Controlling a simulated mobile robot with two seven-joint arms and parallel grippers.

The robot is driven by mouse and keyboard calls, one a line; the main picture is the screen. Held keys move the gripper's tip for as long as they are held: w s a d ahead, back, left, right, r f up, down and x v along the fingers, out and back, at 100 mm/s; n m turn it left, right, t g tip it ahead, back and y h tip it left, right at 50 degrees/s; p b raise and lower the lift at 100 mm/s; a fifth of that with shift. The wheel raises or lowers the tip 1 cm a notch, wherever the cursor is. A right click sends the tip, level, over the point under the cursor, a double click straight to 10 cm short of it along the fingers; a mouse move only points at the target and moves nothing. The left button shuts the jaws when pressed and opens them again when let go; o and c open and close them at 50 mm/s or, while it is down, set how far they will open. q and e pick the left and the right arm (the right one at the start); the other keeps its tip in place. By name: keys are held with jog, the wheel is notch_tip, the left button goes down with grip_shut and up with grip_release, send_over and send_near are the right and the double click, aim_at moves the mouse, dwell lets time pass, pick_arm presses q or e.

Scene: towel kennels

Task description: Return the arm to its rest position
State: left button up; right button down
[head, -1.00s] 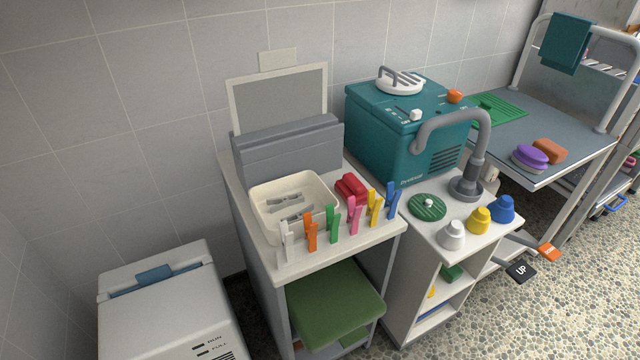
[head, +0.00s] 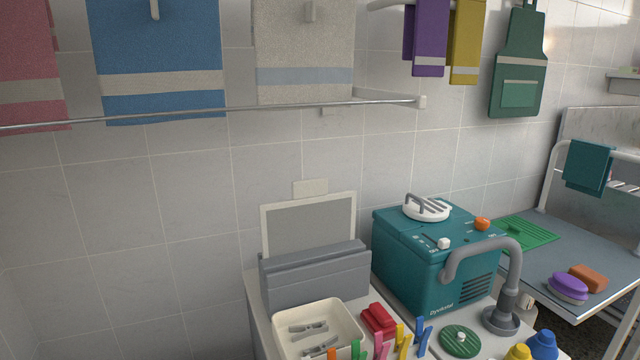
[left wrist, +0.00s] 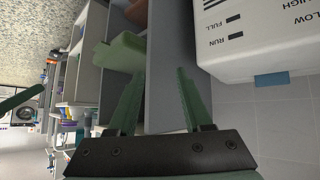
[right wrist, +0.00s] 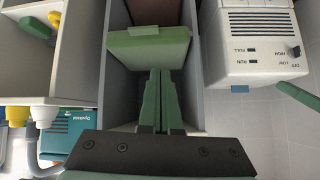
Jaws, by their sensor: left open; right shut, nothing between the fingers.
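My left gripper (left wrist: 158,100) shows in the left wrist view with its two green fingers apart and nothing between them. My right gripper (right wrist: 160,100) shows in the right wrist view with its green fingers together and empty. In that view a green folded cloth or cushion (right wrist: 148,48) lies in the open shelf of the grey cabinet, beyond the fingers. It also shows in the left wrist view (left wrist: 120,52), to the left of the left fingers. Neither gripper shows in the head view.
A white machine (right wrist: 258,38) stands beside the cabinet. In the head view, a cream tray (head: 348,318) holds grey clips, near coloured pegs and a teal box machine (head: 410,268).

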pick_arm(q)
notch_tip(320, 180, up, 13)
jog(key=s+a+p, duration=0.1)
jog(key=a+p, duration=0.1)
jog(key=p, duration=1.3)
jog(key=shift+a+n+y, duration=0.3)
jog(key=shift+a+y, duration=0.1)
pick_arm(e)
notch_tip(320, 180, up, 13)
jog(key=s+d, duration=0.1)
jog(key=d, duration=0.1)
jog(key=shift+s+d+f+m+h, duration=0.2)
jog(key=shift+d+m+h, duration=0.1)
jog(key=shift+d+h, duration=0.1)
pick_arm(q)
jog(key=shift+f, duration=0.1)
jog(key=shift+s, duration=0.15)
pick_arm(e)
jog(key=c, duration=1.5)
grip_release()
